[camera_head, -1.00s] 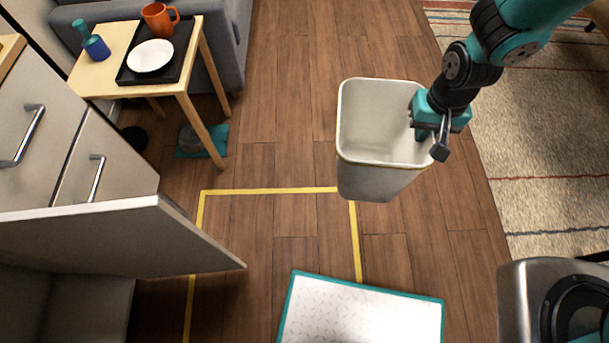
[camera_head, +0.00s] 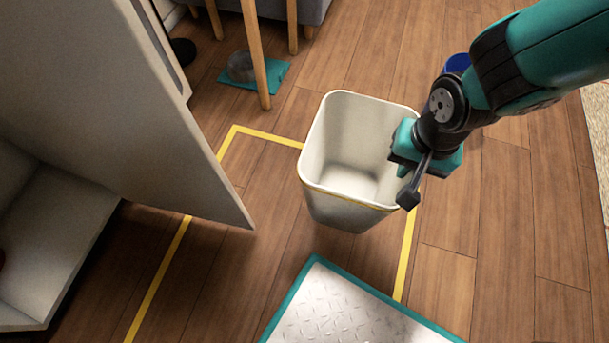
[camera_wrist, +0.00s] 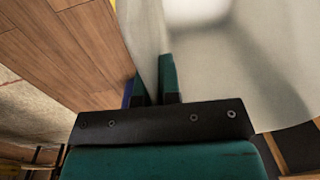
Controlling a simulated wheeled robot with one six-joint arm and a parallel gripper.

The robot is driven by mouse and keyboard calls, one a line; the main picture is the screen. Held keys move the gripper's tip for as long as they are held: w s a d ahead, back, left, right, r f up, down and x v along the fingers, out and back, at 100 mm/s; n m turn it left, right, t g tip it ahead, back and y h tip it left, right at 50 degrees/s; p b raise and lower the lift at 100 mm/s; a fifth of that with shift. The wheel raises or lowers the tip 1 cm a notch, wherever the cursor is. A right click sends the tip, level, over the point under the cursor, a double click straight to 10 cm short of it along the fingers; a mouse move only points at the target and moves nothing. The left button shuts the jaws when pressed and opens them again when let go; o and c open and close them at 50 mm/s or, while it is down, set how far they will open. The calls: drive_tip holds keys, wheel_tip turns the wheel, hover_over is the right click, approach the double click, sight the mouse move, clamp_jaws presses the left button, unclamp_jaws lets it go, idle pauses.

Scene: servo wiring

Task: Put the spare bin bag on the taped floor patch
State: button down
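My gripper (camera_head: 408,160) is shut on the right wall of a white open-topped waste bin (camera_head: 350,205). The bin is upright and looks empty inside. In the wrist view, the fingers of my gripper (camera_wrist: 157,82) pinch the bin's pale wall (camera_wrist: 210,70) between them. The taped floor patch is outlined by yellow tape (camera_head: 165,265). In the head view the bin overlaps the patch's far right corner and hides part of the tape. I cannot tell how high the bin is above the floor. I see no spare bin bag.
A white mat with a teal border (camera_head: 335,310) lies at the near side of the patch. An open cabinet door (camera_head: 150,120) juts over the patch's left side. A grey bowl (camera_head: 241,67) sits on a teal mat by the table legs. A blue object (camera_head: 457,63) shows behind my arm.

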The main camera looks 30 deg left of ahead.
drive_tip(key=shift+s+a+f+b, duration=0.25)
drive_tip(key=shift+f, duration=0.25)
drive_tip(key=shift+s+a+f+b, duration=0.2)
drive_tip(key=shift+f+b, duration=0.05)
drive_tip(key=shift+f, duration=0.35)
wheel_tip(320, 180, down, 20)
drive_tip(key=b, duration=1.1)
drive_tip(key=shift+b, duration=0.3)
